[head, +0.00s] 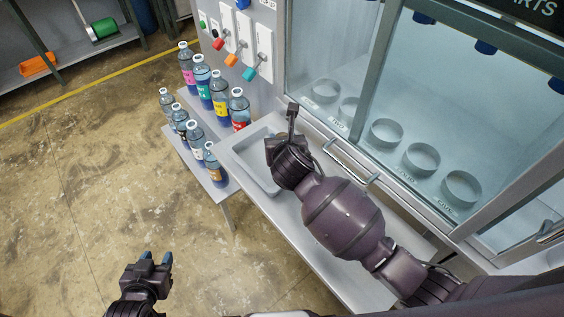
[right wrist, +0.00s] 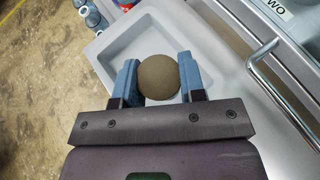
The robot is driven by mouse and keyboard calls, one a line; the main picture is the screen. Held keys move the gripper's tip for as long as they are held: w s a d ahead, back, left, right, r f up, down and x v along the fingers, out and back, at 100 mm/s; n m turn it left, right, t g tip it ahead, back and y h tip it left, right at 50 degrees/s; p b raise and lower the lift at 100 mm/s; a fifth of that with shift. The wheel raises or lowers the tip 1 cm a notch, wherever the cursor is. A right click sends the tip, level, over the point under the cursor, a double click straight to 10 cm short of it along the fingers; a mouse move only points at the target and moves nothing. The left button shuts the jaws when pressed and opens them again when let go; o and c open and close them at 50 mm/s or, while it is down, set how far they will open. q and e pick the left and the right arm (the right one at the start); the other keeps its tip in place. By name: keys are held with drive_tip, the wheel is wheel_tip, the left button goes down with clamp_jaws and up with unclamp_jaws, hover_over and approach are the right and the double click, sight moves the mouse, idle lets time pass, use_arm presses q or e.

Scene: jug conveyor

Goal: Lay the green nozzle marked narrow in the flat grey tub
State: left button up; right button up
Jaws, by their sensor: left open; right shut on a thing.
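The flat grey tub (head: 232,148) is set in the grey bench; it also shows in the right wrist view (right wrist: 103,50). My right gripper (right wrist: 158,78) is shut on a round olive-brown thing (right wrist: 159,77) and holds it over the tub; its height above the tub floor is unclear. A small green piece (head: 202,24) shows on the wall panel. My left gripper (head: 156,257) is open and empty above the floor.
Several bottles (head: 220,92) stand on the stepped bench left of the tub. A glass-fronted cabinet (head: 400,100) with round holders and a metal handle (head: 352,176) borders the tub's right side. Red, orange and teal pieces (head: 249,74) hang on the panel.

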wheel_tip(320, 180, down, 5)
drive_tip(key=shift+f+b, duration=0.1)
drive_tip(key=shift+b, duration=0.25)
wheel_tip(320, 180, down, 3)
drive_tip(key=shift+f+b, duration=0.15)
drive_tip(key=shift+b, duration=0.25)
drive_tip(key=shift+f, duration=0.25)
drive_tip(key=shift+f, duration=0.15)
drive_tip(key=shift+f, duration=0.3)
